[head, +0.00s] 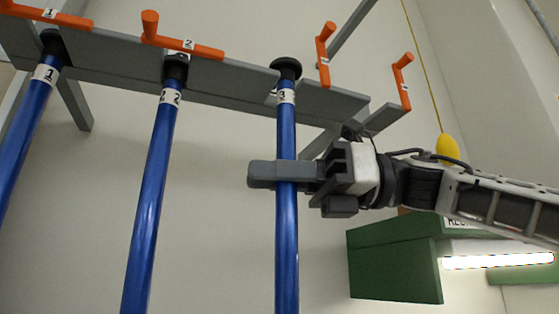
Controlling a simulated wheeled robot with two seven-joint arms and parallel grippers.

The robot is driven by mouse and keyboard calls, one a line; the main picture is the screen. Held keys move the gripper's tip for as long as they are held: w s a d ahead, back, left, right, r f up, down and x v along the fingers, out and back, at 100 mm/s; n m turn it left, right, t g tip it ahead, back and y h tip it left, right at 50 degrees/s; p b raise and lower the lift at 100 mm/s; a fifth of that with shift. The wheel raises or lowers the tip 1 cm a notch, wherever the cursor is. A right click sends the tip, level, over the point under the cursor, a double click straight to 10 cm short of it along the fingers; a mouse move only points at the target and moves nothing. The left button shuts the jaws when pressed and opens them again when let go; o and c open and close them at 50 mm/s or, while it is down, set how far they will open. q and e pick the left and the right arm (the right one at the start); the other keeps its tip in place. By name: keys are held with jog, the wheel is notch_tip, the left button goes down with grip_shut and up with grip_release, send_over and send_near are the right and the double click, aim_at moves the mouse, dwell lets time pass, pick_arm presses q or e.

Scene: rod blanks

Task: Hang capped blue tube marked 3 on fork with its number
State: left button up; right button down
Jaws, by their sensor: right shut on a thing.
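The blue tube marked 3 (286,230) stands near upright, with a black cap (286,68) on top and a white label (286,96) just below it. My right gripper (272,174) is shut around this tube well below the label. The tube's neck is at a gap in the grey fork rail (235,82), and a partly hidden white label shows on the rail just left of it. The cap appears above the rail's upper edge; I cannot tell whether it rests on the fork. My left gripper is not in view.
Blue tubes marked 1 (27,115) and 2 (153,190) hang from the rail to the left. Several orange pegs stick out above, including pegs marked 1 (45,15) and 2 (182,42). A green box (395,262) is at lower right.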

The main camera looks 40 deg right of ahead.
pick_arm(q)
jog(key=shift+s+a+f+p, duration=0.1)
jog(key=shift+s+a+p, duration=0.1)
jog(key=shift+p, duration=0.1)
pick_arm(e)
jog(key=w, duration=0.2)
jog(key=w+f, duration=0.1)
jog(key=shift+w+d+f, duration=0.1)
jog(key=shift+w+d, duration=0.05)
jog(key=shift+d, duration=0.25)
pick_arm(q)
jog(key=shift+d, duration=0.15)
pick_arm(e)
jog(key=c, duration=1.2)
grip_release()
jog(key=shift+o, duration=0.2)
pick_arm(q)
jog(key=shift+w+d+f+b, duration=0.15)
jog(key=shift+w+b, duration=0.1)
jog(key=shift+b, duration=0.55)
pick_arm(e)
jog(key=v, duration=1.2)
